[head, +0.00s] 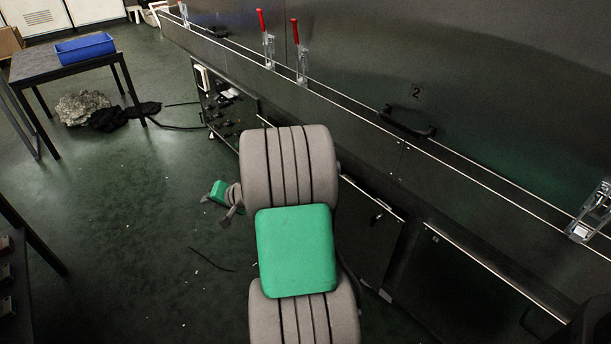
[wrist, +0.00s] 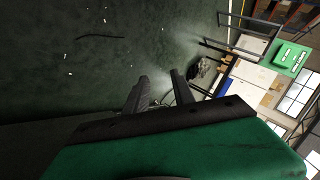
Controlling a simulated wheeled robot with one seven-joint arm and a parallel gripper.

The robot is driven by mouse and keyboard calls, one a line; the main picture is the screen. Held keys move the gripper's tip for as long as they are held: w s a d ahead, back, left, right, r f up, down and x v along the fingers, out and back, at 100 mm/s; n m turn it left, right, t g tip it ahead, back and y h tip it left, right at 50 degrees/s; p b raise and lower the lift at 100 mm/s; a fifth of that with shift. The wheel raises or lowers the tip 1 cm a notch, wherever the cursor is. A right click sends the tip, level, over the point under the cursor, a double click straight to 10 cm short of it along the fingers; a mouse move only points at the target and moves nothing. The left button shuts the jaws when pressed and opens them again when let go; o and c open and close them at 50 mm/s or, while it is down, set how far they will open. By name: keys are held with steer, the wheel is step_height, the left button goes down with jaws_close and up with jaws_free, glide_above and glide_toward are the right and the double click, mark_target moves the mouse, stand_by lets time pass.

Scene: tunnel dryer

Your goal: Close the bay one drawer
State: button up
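No bay one label is legible, so I cannot tell which front is the bay one drawer. Below the long machine ledge, a dark front (head: 365,232) with a bright top edge is partly hidden behind my arm. Another dark front (head: 470,285) with a bright top edge is at the lower right. I cannot tell how far either stands out. My gripper (wrist: 159,77) has its two dark fingers apart with nothing between them, over the green floor. In the head view, my wrist shows small, left of my arm and away from both fronts.
A dark wall panel (head: 480,75) carries a "2" and a black handle (head: 407,124). Red-handled clamps (head: 267,40) stand along the ledge. An open compartment (head: 225,105) holds small parts. A table (head: 37,65) bears a blue bin (head: 85,48). Floor (head: 130,225) at left is mostly clear.

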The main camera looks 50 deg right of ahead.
steer(key=s+d+f+m+t+h, duration=0.15)
steer(key=s+d+m+h, duration=0.3)
steer(key=d, duration=0.55)
steer(key=s+d+f+m+t+h+b, duration=0.1)
steer(key=s+d+f+m+h, duration=0.2)
steer(key=s+d+m, duration=0.5)
steer(key=s+d+f+m+t+h, duration=0.1)
steer(key=s+d+f+m+h, duration=0.15)
steer(key=d, duration=0.95)
steer(key=shift+m+h, duration=0.4)
steer(key=x, duration=0.2)
steer(key=b+x, duration=0.1)
steer(key=x, duration=0.2)
steer(key=a+b+x, duration=0.1)
steer(key=x, duration=0.1)
steer(key=shift+w+d, duration=0.15)
steer(key=shift+w, duration=0.3)
steer(key=shift+w+d+r, duration=0.1)
steer(key=shift+w+d, duration=0.15)
jaws_close()
